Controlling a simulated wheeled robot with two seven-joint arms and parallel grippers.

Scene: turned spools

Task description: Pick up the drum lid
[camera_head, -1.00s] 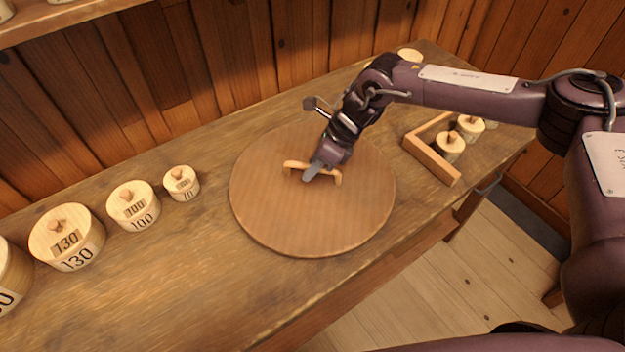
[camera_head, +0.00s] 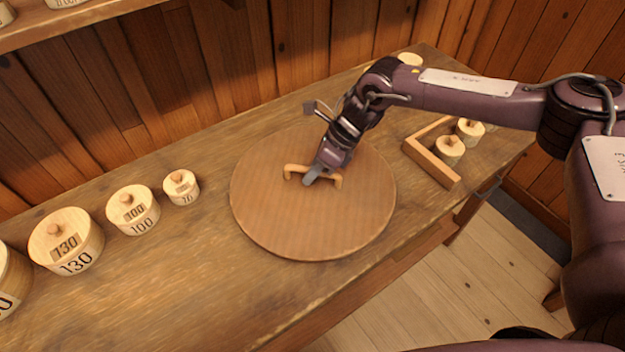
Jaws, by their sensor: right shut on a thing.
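The drum lid (camera_head: 310,222) is a large round wooden disc with a raised bar handle (camera_head: 291,170) near its middle. It shows flat over the workbench; I cannot tell whether it is touching the bench top. My right gripper (camera_head: 313,176) reaches down from the upper right and is shut on the lid's handle, around its middle. The gripper hides part of the handle and the lid's far right rim. My left gripper is out of view.
Several round numbered wooden boxes, such as the 130 box (camera_head: 68,241) and the 100 box (camera_head: 133,211), stand left on the workbench (camera_head: 190,270). A wooden corner frame (camera_head: 432,162) with small lidded pots (camera_head: 450,150) stands right. The front-left bench is clear.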

